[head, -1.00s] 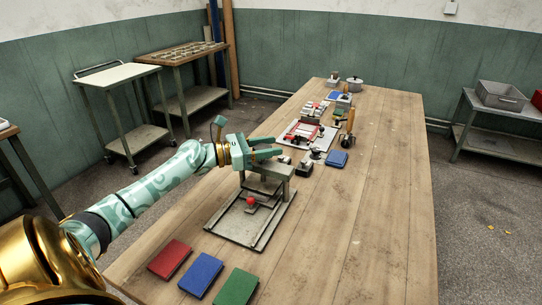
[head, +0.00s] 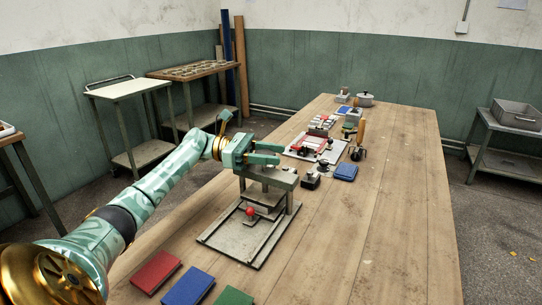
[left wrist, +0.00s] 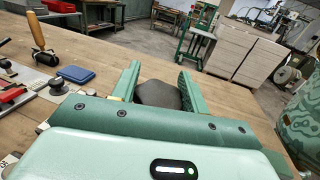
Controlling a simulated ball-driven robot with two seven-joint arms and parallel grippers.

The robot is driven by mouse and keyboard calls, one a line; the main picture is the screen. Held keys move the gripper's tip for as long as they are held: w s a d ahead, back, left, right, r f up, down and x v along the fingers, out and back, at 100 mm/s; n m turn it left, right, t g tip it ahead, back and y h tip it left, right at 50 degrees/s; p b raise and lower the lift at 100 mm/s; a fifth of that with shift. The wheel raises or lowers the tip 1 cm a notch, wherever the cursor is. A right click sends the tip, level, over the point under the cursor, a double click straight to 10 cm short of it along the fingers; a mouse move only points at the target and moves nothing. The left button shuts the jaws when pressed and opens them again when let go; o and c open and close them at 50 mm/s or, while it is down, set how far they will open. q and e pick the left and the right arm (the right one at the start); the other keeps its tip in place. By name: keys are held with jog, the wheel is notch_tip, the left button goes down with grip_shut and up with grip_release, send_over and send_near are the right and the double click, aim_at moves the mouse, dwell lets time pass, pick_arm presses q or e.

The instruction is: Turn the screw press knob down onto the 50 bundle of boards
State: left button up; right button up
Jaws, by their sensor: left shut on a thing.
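The screw press (head: 288,181) stands on the near part of the table, with a grey crossbeam above a flat bed and a small red ball (head: 250,211) at its front. My left gripper (head: 268,158) is above the crossbeam, its fingers pointing right. In the left wrist view my left gripper (left wrist: 157,88) is shut on a dark rounded knob (left wrist: 157,96) that sits between its two fingers. The knob is hidden by the fingers in the head view. A bundle of boards under the press cannot be made out clearly. My right gripper is not in view.
Red (head: 156,271), blue (head: 188,287) and green (head: 234,297) blocks lie at the table's near edge. Farther back are a blue block (head: 345,172), a wooden-handled roller (head: 358,145) and a pale board (head: 318,146) with small parts. The table's right side is clear.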

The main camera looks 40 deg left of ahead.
pick_arm(q)
jog(key=o, duration=1)
jog(key=shift+w, duration=0.1)
jog(key=shift+p+v, duration=1.85)
jog(key=shift+v, duration=6.3)
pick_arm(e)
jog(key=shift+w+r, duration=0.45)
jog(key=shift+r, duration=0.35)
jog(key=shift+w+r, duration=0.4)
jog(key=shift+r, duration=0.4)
